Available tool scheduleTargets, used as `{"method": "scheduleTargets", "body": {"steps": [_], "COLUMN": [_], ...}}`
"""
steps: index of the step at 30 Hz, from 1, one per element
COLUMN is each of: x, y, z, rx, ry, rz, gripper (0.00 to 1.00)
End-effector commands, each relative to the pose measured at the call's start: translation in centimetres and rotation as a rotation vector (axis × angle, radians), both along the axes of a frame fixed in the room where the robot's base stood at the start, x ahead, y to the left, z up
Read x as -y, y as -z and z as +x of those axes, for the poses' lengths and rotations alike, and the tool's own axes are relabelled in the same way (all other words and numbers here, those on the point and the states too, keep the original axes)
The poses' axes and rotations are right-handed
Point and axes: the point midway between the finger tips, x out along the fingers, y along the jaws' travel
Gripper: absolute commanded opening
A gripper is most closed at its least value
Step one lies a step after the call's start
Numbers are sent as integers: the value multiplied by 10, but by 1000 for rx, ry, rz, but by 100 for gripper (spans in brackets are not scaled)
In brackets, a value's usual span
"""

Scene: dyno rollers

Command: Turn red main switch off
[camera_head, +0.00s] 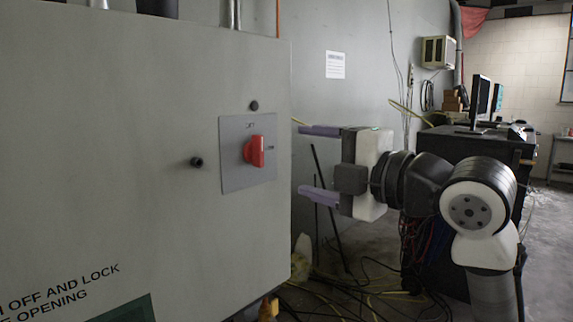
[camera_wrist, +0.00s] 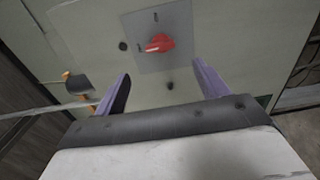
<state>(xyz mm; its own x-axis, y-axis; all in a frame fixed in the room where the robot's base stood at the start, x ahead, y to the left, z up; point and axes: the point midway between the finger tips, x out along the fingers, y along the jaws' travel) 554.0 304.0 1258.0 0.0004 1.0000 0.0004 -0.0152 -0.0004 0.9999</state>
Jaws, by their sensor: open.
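The red main switch (camera_head: 254,151) is a red rotary handle on a grey square plate (camera_head: 234,183) on the front of a large grey cabinet. In the head view the handle stands roughly upright, tilted slightly. In the wrist view the red switch (camera_wrist: 160,43) shows ahead of the fingers, near the top middle. My gripper (camera_head: 318,160) is to the right of the switch in the head view, with its two purple fingers apart and nothing between them. In the wrist view my gripper (camera_wrist: 160,84) is open, its fingers on either side below the switch and apart from it.
The grey cabinet (camera_head: 110,140) fills the left, with black knobs near the switch plate. A black bench (camera_head: 470,150) with a monitor (camera_head: 480,98) stands behind my arm. Cables (camera_head: 350,290) lie on the floor. Free air lies between my fingers and the switch.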

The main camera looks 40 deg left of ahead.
Motion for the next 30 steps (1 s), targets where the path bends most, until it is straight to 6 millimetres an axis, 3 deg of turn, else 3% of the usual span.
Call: {"method": "scheduleTargets", "body": {"steps": [3, 9, 17, 21, 30], "x": [21, 37, 38, 38, 40], "y": [1, 0, 0, 0, 2], "z": [0, 0, -1, -1, 8], "rx": [2, 1, 1, 1, -14], "ry": [2, 0, -1, -1, 17], "rz": [1, -1, -1, -1, 0], "gripper": [73, 73, 73, 60, 60]}}
